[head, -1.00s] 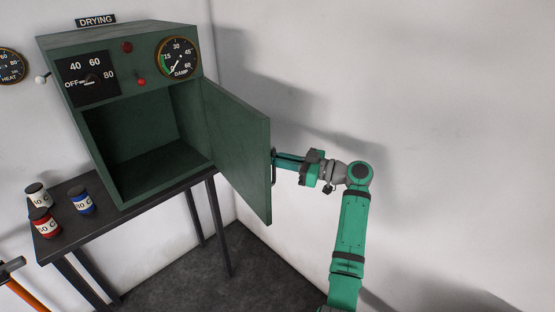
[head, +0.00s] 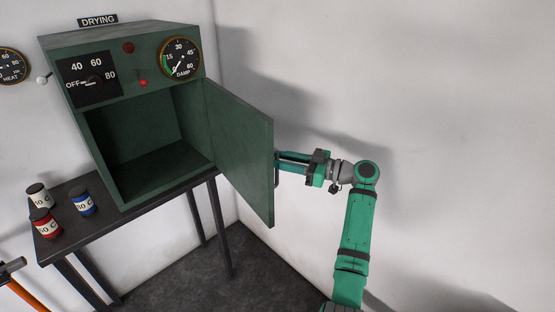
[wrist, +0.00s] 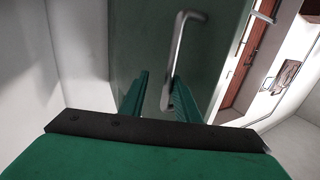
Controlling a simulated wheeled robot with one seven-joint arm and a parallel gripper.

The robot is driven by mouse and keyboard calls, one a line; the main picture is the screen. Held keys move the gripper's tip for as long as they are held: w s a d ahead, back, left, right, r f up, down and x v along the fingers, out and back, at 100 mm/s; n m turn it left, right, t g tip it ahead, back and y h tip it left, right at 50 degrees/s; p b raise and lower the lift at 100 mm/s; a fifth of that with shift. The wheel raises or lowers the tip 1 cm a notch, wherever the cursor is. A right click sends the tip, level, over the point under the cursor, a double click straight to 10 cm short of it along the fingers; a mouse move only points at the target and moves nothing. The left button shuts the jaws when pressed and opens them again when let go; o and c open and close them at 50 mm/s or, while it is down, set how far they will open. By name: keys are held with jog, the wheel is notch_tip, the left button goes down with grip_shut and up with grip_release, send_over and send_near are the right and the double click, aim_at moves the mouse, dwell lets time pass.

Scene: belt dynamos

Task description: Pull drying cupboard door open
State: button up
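The green drying cupboard (head: 130,115) stands on a dark table, its empty inside showing. Its door (head: 240,145), hinged on the right, stands wide open, swung out toward the right. The door's metal bar handle (head: 277,170) is on the outer face near the free edge. My gripper (head: 281,161) is at the handle from the right, its fingers apart. In the wrist view the handle (wrist: 183,50) runs down between the spread fingertips (wrist: 157,88), closer to the right finger. A gap shows at the left finger; whether the right one touches is unclear.
The dark table (head: 125,215) carries a white jar (head: 39,196), a red jar (head: 44,222) and a blue jar (head: 82,200) left of the cupboard. A bare white wall (head: 420,80) stands behind my arm. Floor right of the table is clear.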

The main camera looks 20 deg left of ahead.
jog(key=d, duration=1.1)
jog(key=shift+s, duration=0.45)
jog(key=shift+a, duration=0.1)
